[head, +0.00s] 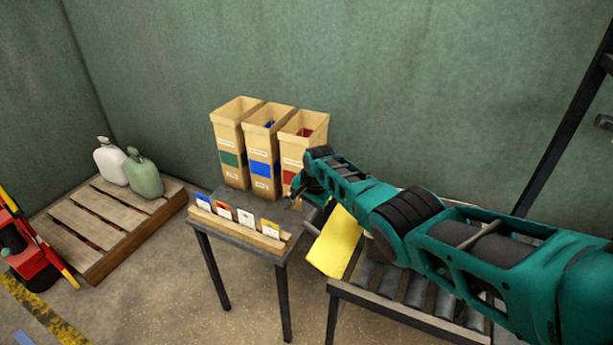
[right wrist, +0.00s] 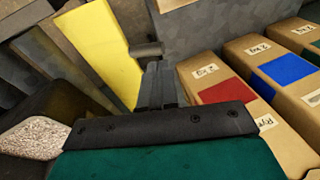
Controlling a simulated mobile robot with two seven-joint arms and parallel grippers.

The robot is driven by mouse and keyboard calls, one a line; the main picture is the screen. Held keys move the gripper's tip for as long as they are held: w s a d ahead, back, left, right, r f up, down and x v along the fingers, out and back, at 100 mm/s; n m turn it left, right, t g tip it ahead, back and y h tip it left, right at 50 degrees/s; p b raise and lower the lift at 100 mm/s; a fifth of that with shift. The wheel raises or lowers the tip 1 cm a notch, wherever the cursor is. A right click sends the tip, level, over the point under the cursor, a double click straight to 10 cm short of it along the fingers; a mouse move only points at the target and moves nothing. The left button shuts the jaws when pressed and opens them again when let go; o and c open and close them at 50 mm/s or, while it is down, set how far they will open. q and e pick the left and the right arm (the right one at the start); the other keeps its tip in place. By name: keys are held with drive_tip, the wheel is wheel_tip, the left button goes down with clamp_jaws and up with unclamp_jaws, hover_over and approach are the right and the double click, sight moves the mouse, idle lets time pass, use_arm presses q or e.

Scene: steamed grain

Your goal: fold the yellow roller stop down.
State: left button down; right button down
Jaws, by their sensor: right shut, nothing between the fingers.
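The yellow roller stop (head: 335,243) is a flat yellow plate at the left end of the roller conveyor (head: 365,292). It stands up at a slant, and my right arm hides part of its upper edge. In the right wrist view the yellow plate (right wrist: 100,45) lies just left of my fingers. My right gripper (head: 296,201) is shut and empty, above the small table's right end and up-left of the stop. Its closed fingers also show in the right wrist view (right wrist: 161,84); I cannot tell whether they touch the plate. My left gripper is out of view.
A small dark table (head: 236,226) holds a strip of cards (head: 245,217) left of the conveyor. A wooden pallet (head: 105,220) with two jugs stands farther left.

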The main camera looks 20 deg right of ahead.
drive_tip(key=shift+r+p, duration=1.9)
drive_tip(key=shift+r, duration=2.05)
drive_tip(key=s+a+f+n+t, duration=0.35)
drive_tip(key=s+f+n, duration=0.35)
drive_tip(key=s+f, duration=0.55)
drive_tip(key=s+a+r+n+t+y, duration=0.1)
drive_tip(key=s+a+r+n+t, duration=0.1)
drive_tip(key=s, duration=0.7)
drive_tip(key=s+a+r+n+t, duration=0.2)
drive_tip(key=s+r+n, duration=0.2)
drive_tip(key=s, duration=0.6)
drive_tip(key=shift+s+a+r+n+y, duration=0.25)
drive_tip(key=shift+a+r+n+y, duration=0.15)
drive_tip(key=shift+r, duration=0.2)
